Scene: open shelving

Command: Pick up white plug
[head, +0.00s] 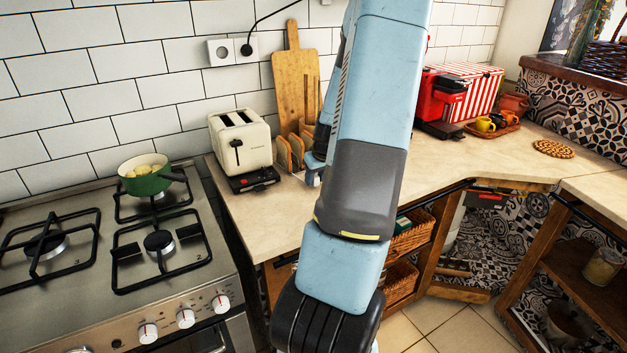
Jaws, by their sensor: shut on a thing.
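I cannot pick out a white plug in the head view. A white wall socket (220,52) is on the tiles at the upper left, and no plug shows in it. Beside it, a black plug (247,50) with a black cord sits in the second socket. My light blue arm crosses the middle of the view. Just left of it, a small part of my gripper (314,174) shows low over the counter, right of the toaster. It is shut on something. The fingertips and what they hold are hidden behind my arm.
A green pot (146,180) sits on the stove at left. A red coffee machine (440,100) is at right. The front counter is clear.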

